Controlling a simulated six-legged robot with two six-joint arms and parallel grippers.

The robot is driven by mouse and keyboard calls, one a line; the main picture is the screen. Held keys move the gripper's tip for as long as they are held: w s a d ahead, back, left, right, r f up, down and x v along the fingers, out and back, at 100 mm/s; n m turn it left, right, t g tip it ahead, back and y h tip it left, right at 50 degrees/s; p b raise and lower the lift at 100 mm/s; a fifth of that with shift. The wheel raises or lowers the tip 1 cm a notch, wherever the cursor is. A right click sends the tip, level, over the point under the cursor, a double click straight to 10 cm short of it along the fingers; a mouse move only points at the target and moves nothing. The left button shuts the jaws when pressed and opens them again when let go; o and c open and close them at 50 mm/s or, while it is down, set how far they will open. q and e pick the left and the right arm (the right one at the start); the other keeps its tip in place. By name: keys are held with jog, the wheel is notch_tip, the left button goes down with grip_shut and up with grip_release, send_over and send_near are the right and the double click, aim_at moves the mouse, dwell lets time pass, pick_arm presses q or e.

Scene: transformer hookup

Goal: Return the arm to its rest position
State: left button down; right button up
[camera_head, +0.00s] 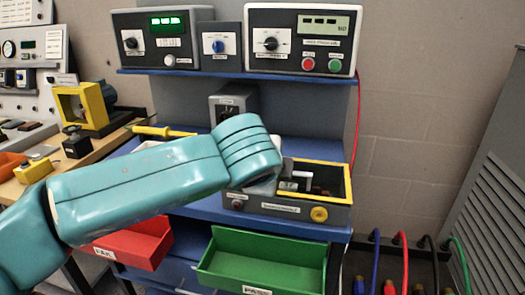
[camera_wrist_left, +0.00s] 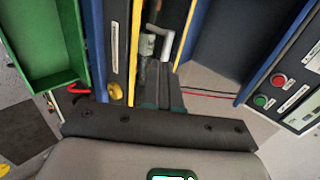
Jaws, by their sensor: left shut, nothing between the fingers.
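My left arm (camera_head: 140,185) is teal and reaches in from the left in the head view, across the front of the workbench. Its wrist hides most of my left gripper there. In the left wrist view, my left gripper (camera_wrist_left: 160,88) is shut with nothing in it, pointing toward the yellow-rimmed test box (camera_wrist_left: 118,50). That box (camera_head: 290,209) sits on the blue bench, right of the wrist in the head view. Inside it is a light-coloured bent handle (camera_wrist_left: 167,45). I cannot tell how far the fingertips are from it. My right gripper is not in view.
A green bin (camera_head: 262,262) and a red bin (camera_head: 135,245) are below the bench front. Instrument boxes (camera_head: 303,40) stand on the shelf above. A wooden side table (camera_head: 100,148) holds yellow devices at left. Coloured cables (camera_head: 403,262) hang at right.

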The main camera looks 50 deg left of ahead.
pick_arm(q)
jog(key=p+v, duration=0.2)
jog(key=v, duration=0.5)
jog(key=shift+s+d, duration=0.2)
jog(key=shift+d, duration=0.15)
jog(key=shift+f, duration=0.2)
